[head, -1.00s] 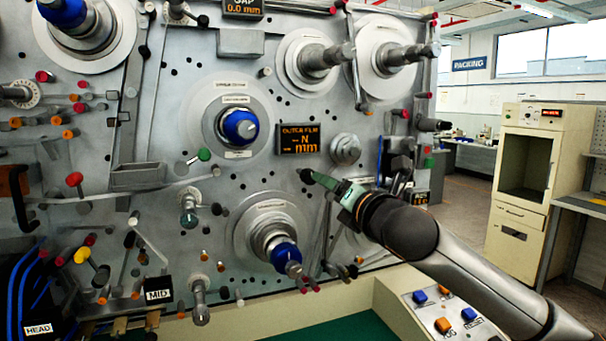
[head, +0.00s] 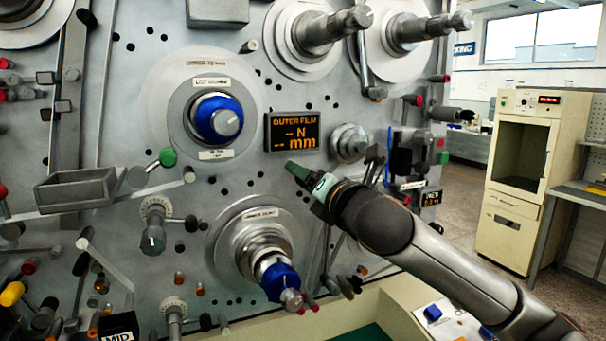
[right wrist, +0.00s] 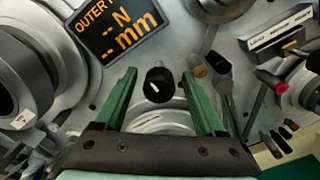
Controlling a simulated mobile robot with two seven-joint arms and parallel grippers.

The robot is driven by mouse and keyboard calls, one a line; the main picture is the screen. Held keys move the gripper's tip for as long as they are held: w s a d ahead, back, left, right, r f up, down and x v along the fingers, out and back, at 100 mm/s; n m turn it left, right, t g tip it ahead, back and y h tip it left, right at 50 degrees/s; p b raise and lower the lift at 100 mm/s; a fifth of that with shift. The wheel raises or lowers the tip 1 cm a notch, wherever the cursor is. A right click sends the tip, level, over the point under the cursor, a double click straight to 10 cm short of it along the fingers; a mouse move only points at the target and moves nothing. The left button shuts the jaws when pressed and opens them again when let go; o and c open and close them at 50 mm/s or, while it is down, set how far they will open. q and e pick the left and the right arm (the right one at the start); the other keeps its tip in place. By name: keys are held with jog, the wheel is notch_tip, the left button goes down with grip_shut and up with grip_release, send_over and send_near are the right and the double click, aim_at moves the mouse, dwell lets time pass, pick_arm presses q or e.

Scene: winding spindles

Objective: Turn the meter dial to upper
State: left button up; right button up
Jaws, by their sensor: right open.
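A black round knob (right wrist: 158,82) with a short white mark sits on the grey panel below the display in the right wrist view. I take it to be the meter dial; no scale or word "upper" is readable beside it. My right gripper (right wrist: 159,74) is open, its green fingers standing to the left and right of the knob, with visible gaps on both sides. In the head view the right gripper (head: 296,172) is just below the outer film display (head: 292,131) and hides the knob. The display shows dashes with N and mm. My left gripper is not in view.
A blue-tipped spindle (head: 268,265) sticks out below the right gripper. Another blue hub (head: 217,119) is at upper left, and a grey round knob (head: 348,143) is to the right of the display. A control box (head: 415,318) with a blue button stands at lower right.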

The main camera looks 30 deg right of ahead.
jog(key=shift+w, duration=0.2)
jog(key=shift+s, duration=0.1)
grip_shut()
dwell(0.5)
